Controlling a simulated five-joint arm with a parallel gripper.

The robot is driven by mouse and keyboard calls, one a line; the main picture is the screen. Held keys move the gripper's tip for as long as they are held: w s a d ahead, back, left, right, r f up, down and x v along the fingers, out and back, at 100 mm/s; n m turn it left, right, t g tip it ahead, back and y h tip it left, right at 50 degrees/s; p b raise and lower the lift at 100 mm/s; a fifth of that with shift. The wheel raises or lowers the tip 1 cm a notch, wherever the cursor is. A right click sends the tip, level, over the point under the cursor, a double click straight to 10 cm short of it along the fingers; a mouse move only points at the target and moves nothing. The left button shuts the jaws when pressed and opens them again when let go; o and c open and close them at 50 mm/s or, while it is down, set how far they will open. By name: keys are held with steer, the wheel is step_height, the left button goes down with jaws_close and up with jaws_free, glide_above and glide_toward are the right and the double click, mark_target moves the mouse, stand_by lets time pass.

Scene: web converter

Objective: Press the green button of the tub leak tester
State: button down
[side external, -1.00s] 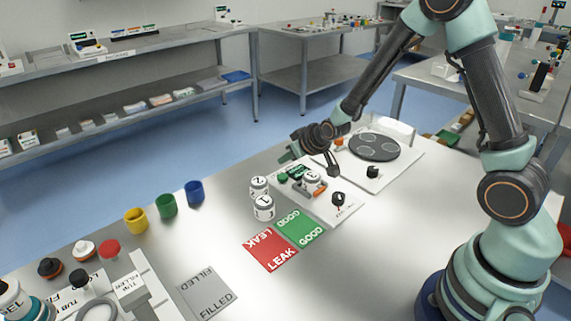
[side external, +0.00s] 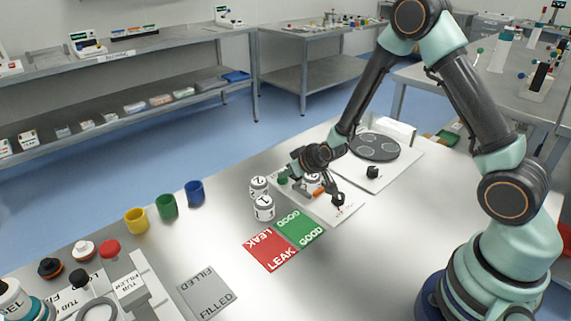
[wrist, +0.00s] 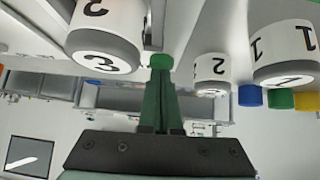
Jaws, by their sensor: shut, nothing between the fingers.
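The tub leak tester (side external: 342,211) is a white plate on the bench with a dark knob, an orange part and a green button (side external: 283,181) at its left end. A white tub marked 3 (wrist: 103,35) sits on the tester and is mostly hidden by my arm in the side view. My gripper (side external: 291,172) is low over the tester's left part. In the wrist view its dark green fingers (wrist: 160,82) are together and empty, with the brighter green button (wrist: 160,61) just beyond their tips. I cannot tell whether they touch it.
Tubs marked 1 (wrist: 285,55) and 2 (wrist: 212,72) stand beside the tester. Green GOOD (side external: 300,228) and red LEAK (side external: 270,250) mats lie in front. A plate with a dark round disc (side external: 374,146) is behind. Yellow, green and blue cups (side external: 194,192) stand left.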

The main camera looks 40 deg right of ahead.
mark_target(285, 180)
steer(key=shift+s+f, duration=0.3)
steer(key=shift+f, duration=0.5)
steer(key=r, duration=0.2)
steer(key=w+r, duration=0.1)
steer(key=r, duration=0.2)
steer(key=shift+w+r, duration=0.1)
steer(key=shift+r, duration=0.25)
steer(key=v, duration=0.9)
steer(key=shift+s+d+r, duration=0.2)
steer(key=shift+s, duration=0.1)
